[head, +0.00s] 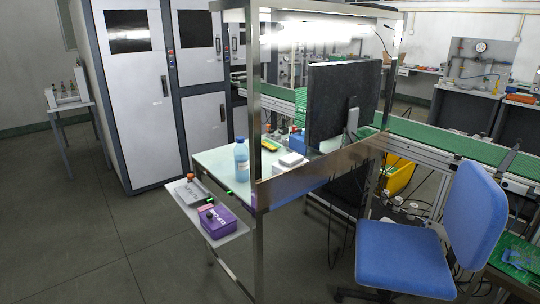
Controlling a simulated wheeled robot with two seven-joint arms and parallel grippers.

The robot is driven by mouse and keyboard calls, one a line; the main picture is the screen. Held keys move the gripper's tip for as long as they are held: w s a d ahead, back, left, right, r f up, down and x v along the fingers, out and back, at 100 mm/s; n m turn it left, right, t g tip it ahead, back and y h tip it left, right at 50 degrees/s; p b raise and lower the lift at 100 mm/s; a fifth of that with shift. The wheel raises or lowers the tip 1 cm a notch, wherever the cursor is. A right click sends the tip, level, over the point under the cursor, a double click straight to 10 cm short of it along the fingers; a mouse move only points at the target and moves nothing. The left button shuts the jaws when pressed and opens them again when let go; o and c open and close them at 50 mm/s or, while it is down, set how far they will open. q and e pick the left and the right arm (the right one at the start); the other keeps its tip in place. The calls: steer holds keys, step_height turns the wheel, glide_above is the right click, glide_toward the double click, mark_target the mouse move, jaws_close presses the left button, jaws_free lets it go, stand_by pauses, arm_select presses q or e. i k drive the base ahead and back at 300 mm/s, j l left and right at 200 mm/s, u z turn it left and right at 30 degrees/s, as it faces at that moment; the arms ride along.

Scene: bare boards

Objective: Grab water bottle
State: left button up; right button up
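A blue water bottle (241,160) with a blue cap stands upright on the pale green top of a workbench (212,160), near its left edge and just left of a metal frame post. Neither of my grippers shows in the head view, so nothing of mine is near the bottle here.
A low side shelf (228,236) on the bench's left holds a purple box (218,219) and a grey device. A metal post (257,125) and a monitor (341,100) stand right of the bottle. A blue chair (400,255) is front right. Floor at left is clear.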

mark_target(241, 153)
steer(key=i+l+u, duration=0.55)
steer(key=i+l, duration=0.25)
